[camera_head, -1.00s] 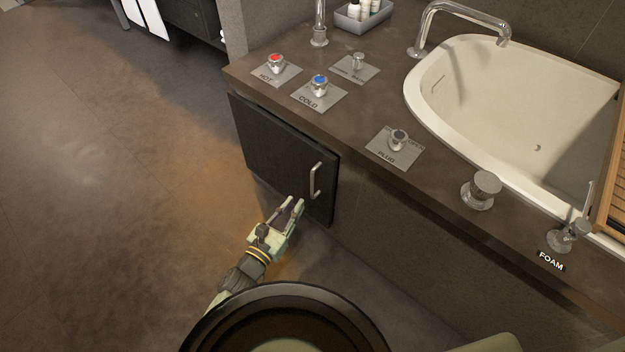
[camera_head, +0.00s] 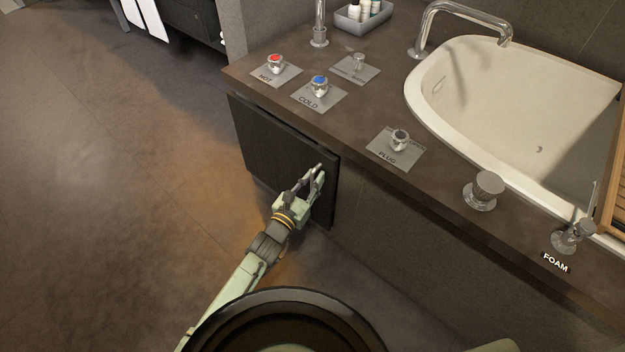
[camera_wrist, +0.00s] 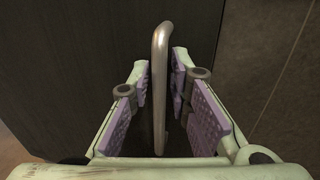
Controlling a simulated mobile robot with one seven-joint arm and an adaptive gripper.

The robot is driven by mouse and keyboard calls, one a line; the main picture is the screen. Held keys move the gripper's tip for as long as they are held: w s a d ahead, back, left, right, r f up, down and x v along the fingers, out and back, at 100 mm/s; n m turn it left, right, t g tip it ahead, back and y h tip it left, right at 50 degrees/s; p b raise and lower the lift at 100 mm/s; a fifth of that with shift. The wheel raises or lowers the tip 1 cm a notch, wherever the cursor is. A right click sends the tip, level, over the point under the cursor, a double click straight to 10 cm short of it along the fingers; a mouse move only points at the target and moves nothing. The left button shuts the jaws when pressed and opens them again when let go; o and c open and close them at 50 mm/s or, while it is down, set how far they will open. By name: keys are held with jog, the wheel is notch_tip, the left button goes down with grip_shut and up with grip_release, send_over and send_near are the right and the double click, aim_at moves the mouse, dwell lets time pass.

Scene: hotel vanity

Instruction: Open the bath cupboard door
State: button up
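The bath cupboard door (camera_head: 268,145) is a dark panel under the counter at the left end of the bath surround, and it looks shut. Its metal bar handle (camera_wrist: 161,62) stands upright near the door's right edge. In the head view my gripper (camera_head: 311,178) is at the handle and mostly hides it. In the wrist view my gripper (camera_wrist: 162,92) has its purple-padded fingers on both sides of the handle. The bar runs between them, close to the right pads, with a gap on the left. The fingers are apart and not clamped on it.
The counter (camera_head: 345,120) overhangs the door, with hot (camera_head: 275,65), cold (camera_head: 319,86) and plug (camera_head: 399,139) knobs on it. The bath (camera_head: 510,110) is at the right. The floor (camera_head: 110,170) left of the door is clear.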

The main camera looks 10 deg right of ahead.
jog(key=shift+c, duration=0.4)
grip_shut()
